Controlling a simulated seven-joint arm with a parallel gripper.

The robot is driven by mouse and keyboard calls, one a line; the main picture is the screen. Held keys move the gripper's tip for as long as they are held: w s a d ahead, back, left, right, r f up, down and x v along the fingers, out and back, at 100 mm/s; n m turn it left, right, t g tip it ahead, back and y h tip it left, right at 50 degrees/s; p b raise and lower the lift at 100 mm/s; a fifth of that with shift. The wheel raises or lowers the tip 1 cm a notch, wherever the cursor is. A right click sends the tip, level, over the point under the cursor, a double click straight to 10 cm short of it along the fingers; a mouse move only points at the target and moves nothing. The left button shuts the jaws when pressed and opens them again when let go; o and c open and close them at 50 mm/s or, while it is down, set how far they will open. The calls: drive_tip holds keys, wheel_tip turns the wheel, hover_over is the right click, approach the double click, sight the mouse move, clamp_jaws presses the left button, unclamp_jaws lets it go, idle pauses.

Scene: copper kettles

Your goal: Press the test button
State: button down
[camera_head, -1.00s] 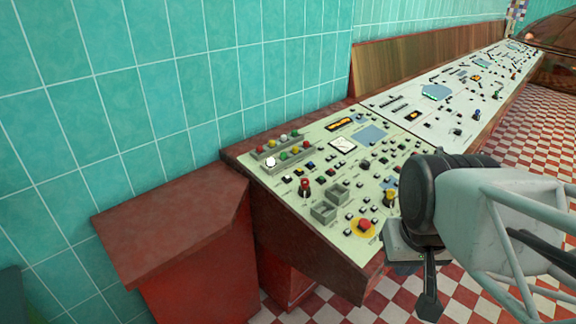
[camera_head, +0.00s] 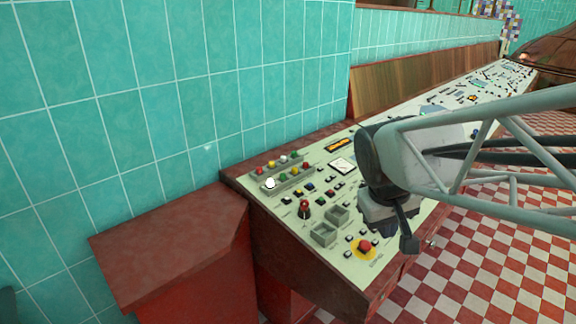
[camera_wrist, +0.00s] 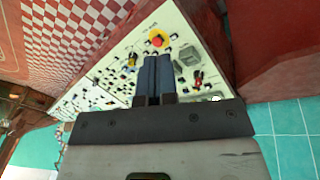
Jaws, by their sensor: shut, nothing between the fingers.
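The control panel (camera_head: 325,255) has a pale sloping top crowded with small buttons, lamps and switches. Its labels are too small to read, so I cannot tell which button is the test button. A red mushroom button on a yellow disc (camera_head: 364,246) is at the near corner; it also shows in the wrist view (camera_wrist: 158,40). My gripper (camera_head: 408,243) is over the panel's near right part, to the right of the red button. In the wrist view its two dark fingers (camera_wrist: 156,62) are together and empty, and they hide some controls. I cannot tell whether they touch the panel.
A red lever (camera_head: 304,209), two grey boxes (camera_head: 325,233) and a row of coloured lamps (camera_head: 283,160) stand up from the panel. A teal tiled wall (camera_head: 180,90) runs behind. A lower red-brown ledge (camera_head: 165,250) is at the left. The checkered floor (camera_head: 470,260) is clear.

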drive_tip(key=w+a+n+h, duration=0.2)
drive_tip(key=w+a+n, duration=0.1)
drive_tip(key=w, duration=1)
drive_tip(key=n+t+h, duration=0.2)
drive_tip(key=n+h, duration=0.1)
drive_tip(key=n, duration=0.4)
hover_over(287, 199)
drive_tip(key=s+d, duration=0.2)
wheel_tip(287, 199, down, 12)
drive_tip(key=shift+a+f, duration=0.1)
drive_tip(key=shift+a, duration=0.05)
drive_tip(key=shift+w+a+f, duration=0.2)
drive_tip(key=shift+f, duration=1.2)
drive_tip(key=shift+w+a+f, duration=0.2)
drive_tip(key=shift+w+f, duration=0.05)
drive_tip(key=shift+f, duration=1.1)
drive_tip(key=shift+w+a+f, duration=0.2)
drive_tip(key=shift+f, duration=1.2)
